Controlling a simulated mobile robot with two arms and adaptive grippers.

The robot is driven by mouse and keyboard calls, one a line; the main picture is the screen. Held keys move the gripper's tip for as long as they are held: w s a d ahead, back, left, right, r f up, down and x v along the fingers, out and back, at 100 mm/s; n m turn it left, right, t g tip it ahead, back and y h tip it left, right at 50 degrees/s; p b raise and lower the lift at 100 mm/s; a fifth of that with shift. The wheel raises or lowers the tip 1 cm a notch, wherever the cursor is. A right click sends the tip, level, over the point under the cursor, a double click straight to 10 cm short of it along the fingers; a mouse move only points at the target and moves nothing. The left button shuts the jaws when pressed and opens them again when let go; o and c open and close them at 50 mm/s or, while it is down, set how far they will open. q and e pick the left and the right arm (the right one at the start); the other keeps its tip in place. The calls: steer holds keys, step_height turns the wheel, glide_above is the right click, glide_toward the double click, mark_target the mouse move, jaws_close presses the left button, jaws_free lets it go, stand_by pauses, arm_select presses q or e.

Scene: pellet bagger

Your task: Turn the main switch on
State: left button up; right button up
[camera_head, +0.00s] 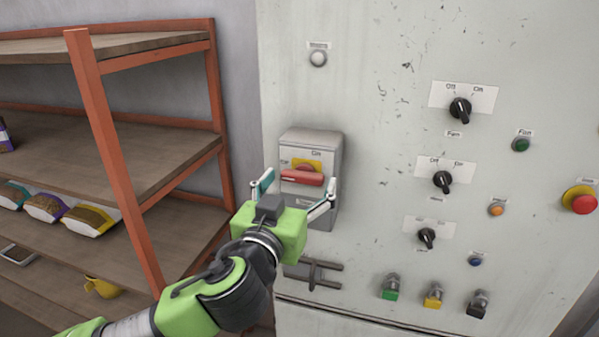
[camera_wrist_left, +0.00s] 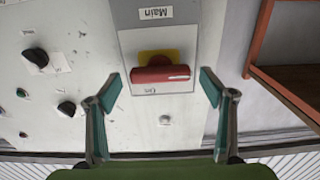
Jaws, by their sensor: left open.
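The main switch is a red handle (camera_head: 302,178) on a yellow plate, set on a grey box (camera_head: 312,143) on the cabinet front. The handle lies level in the head view. In the left wrist view the red handle (camera_wrist_left: 160,74) sits ahead of the fingers, under a label reading "Main" (camera_wrist_left: 156,13). My left gripper (camera_head: 297,190) is open, with one finger to each side of the handle. Its open fingers also show in the left wrist view (camera_wrist_left: 163,95), with nothing between them. I cannot tell whether a finger touches the handle. My right gripper is not in view.
The pale cabinet panel (camera_head: 385,100) carries several black rotary knobs (camera_head: 460,109), small buttons and a red emergency stop (camera_head: 580,199) at right. Below the switch box is a grey latch-like fitting (camera_head: 313,273). A shelf with orange posts (camera_head: 112,160) stands at left, holding bags (camera_head: 90,220).

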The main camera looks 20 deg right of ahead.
arm_select(q)
steer(key=shift+w+d, duration=0.25)
steer(key=shift+w, duration=0.15)
steer(key=c, duration=1.1)
